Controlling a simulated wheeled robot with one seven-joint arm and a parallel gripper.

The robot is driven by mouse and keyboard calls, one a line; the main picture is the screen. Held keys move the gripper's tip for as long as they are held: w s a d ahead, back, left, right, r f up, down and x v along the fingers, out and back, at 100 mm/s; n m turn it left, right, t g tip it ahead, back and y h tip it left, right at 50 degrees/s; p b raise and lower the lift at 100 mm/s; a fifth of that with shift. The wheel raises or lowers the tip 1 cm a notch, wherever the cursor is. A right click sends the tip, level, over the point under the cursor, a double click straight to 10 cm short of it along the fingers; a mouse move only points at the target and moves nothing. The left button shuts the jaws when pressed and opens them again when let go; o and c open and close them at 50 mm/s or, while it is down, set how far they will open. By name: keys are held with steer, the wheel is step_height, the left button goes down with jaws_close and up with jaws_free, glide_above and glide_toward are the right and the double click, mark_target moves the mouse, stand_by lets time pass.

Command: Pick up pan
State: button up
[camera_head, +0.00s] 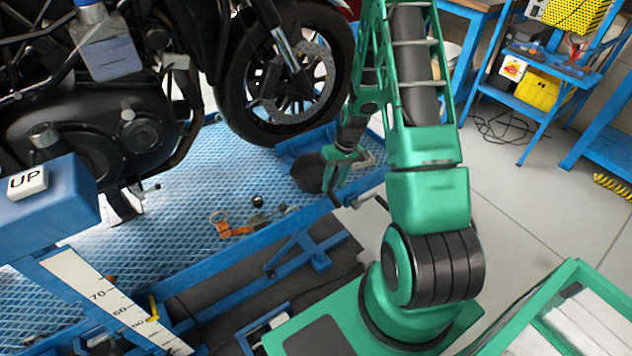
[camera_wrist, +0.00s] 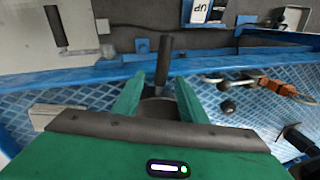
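The dark pan (camera_head: 311,173) rests on the blue lift platform by the front wheel, partly hidden by my gripper (camera_head: 344,172) in the head view. In the wrist view the pan (camera_wrist: 158,108) shows below its upright-looking dark handle (camera_wrist: 163,60), and its lower part is hidden behind my gripper body. My gripper (camera_wrist: 160,88) is open. Its two green fingers stand either side of the pan's handle end, with gaps on both sides. I cannot tell how far above the pan the fingers are.
The blue platform (camera_head: 185,233) carries a motorcycle (camera_head: 95,110) with its front wheel (camera_head: 285,80) close behind my gripper. An orange tool (camera_head: 232,228) and small dark parts lie left of the pan. A blue cart (camera_head: 545,75) stands back right.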

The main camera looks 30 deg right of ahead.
mark_target(331, 190)
steer(key=shift+w+a+f, duration=0.1)
steer(key=shift+a+f, duration=0.15)
steer(key=shift+f, duration=0.65)
steer(key=shift+w+a+f, duration=0.1)
steer(key=shift+a+f, duration=0.1)
steer(key=shift+f, duration=0.65)
jaws_close()
steer(key=shift+r, duration=0.1)
